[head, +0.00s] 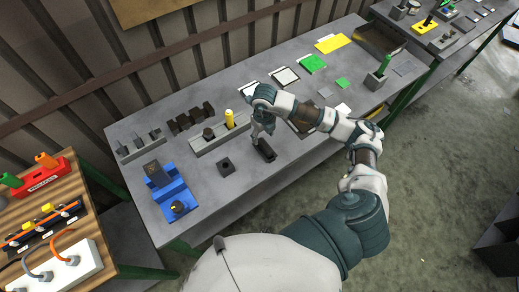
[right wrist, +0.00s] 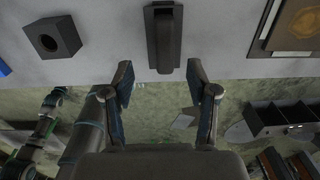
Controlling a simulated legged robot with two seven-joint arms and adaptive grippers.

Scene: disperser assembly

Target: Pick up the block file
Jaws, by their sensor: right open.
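A dark elongated block with a raised bar along its top, which I take for the block file, lies on the grey table in the head view (head: 266,151). In the right wrist view the block file (right wrist: 164,40) is at the top centre, its near end close to the table's front edge. My right gripper (head: 257,132) is above the table, right by the block file in the head view. In the right wrist view the right gripper (right wrist: 160,85) is open, its fingers apart and empty, with the block file ahead between their lines. My left gripper is not in view.
A black square block with a hole (head: 226,166) lies left of the file. A blue fixture (head: 173,196) stands farther left. A grey holder with a yellow cylinder (head: 230,119) is behind. A framed panel (right wrist: 293,25) lies to the right.

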